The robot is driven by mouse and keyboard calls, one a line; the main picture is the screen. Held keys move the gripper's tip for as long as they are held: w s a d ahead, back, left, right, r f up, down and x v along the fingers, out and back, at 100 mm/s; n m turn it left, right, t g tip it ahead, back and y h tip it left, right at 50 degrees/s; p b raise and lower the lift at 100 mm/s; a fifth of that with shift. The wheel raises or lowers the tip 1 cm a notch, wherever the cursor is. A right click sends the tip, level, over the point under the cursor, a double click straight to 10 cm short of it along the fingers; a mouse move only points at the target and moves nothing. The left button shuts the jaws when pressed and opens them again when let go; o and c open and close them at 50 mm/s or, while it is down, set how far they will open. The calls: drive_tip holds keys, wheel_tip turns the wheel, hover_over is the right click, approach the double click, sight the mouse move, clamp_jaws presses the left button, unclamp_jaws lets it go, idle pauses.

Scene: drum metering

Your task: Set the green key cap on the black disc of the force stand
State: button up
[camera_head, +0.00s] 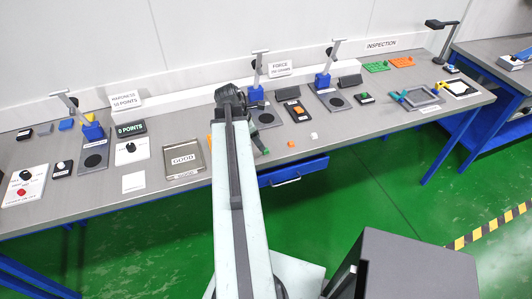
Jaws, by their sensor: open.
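My gripper (259,141) is small and dark at the end of my arm, over the bench front; it is open. A small dark-green spot shows at its tip, and I cannot tell whether this is the green key cap or part of the gripper. A stand with a blue column (255,95) rises just behind my gripper, left of the FORCE sign (280,68). Its black disc (266,118) lies on a grey base, clear of the gripper. A similar stand (322,82) with its own black disc (337,102) is right of the sign.
A GOOD tray (184,170) is left of my arm. A hardness stand (93,133) stands farther left. My arm hides part of the bench.

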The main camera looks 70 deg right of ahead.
drive_tip(key=b+x, duration=0.4)
drive_tip(key=x, duration=0.1)
drive_tip(key=shift+s+f, duration=0.1)
drive_tip(key=shift+r, duration=0.2)
clamp_jaws()
wheel_tip(320, 180, up, 10)
drive_tip(key=p, duration=1)
